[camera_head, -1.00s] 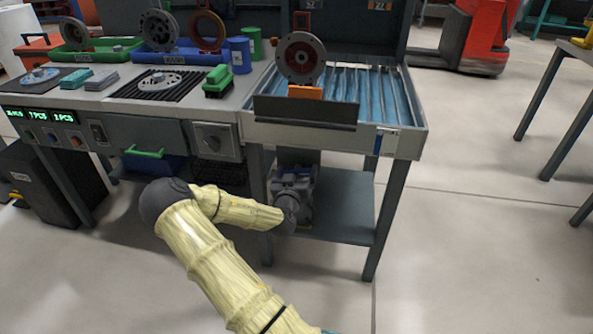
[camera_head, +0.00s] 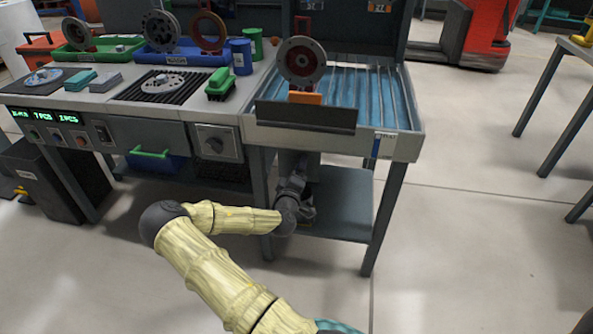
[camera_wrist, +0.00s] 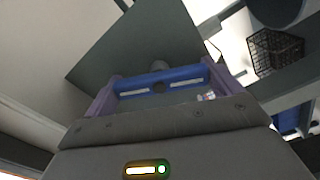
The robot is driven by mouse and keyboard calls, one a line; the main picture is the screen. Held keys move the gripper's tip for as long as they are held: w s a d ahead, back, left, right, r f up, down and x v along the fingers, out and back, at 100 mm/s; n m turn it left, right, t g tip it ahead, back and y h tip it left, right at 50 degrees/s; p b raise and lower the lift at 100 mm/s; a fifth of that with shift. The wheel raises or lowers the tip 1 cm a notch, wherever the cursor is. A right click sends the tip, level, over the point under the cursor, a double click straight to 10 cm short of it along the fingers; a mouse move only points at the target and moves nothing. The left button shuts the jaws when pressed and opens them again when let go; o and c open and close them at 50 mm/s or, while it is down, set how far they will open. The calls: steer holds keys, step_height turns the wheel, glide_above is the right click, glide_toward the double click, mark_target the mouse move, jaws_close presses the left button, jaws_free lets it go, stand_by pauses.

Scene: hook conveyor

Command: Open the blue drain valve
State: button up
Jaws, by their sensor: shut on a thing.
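The blue drain valve's handle shows in the wrist view as a blue bar (camera_wrist: 186,76) with light stripes, lying crosswise between the two purplish fingers. My gripper (camera_wrist: 160,84) is shut on this bar. Behind the bar's middle is a grey rounded piece. In the head view my gripper (camera_head: 298,184) is under the right end of the bench, beside the lower shelf, and tilted. It hides the valve handle there.
The wash bay (camera_head: 365,95) with blue slats and a dark front plate (camera_head: 305,114) is above my gripper. Bench legs (camera_head: 383,220) stand close on both sides. The lower shelf (camera_head: 345,205) is mostly bare.

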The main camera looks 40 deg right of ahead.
steer(key=n, duration=0.4)
steer(key=shift+f+n+p, duration=0.15)
steer(key=shift+n+p, duration=0.2)
steer(key=shift+n, duration=0.05)
steer(key=o, duration=0.7)
steer(key=p+v, duration=0.3)
steer(key=v, duration=1.4)
steer(key=shift+s, duration=0.2)
